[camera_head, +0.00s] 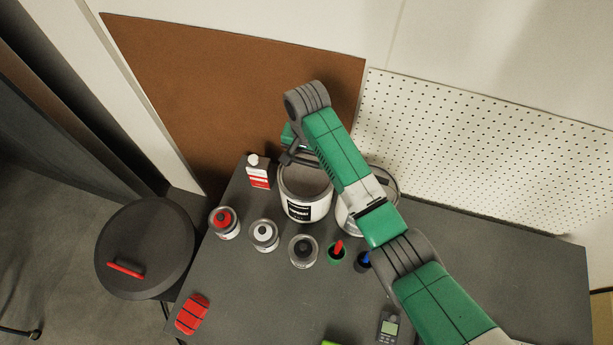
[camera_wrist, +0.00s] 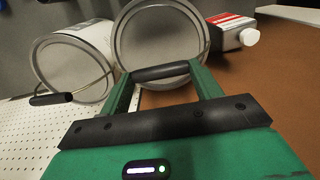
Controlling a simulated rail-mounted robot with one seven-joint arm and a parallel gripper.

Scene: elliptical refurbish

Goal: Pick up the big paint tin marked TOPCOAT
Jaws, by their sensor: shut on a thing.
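A big white paint tin (camera_head: 306,208) with a black label stands upright in the head view, near the back of the table; its lettering is too small to read surely. In the wrist view the same tin (camera_wrist: 160,40) shows its grey round top. My gripper (camera_wrist: 160,74), also in the head view (camera_head: 292,160), is shut on the black grip of this tin's wire handle, at the tin's rim. A second big tin (camera_head: 347,226) stands close on the right, partly hidden by my arm; it shows in the wrist view (camera_wrist: 97,35) with its handle hanging down.
Several small tins, including a red-topped one (camera_head: 224,222), stand in front. A brown board (camera_head: 230,80) and a white pegboard (camera_head: 480,140) rise behind.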

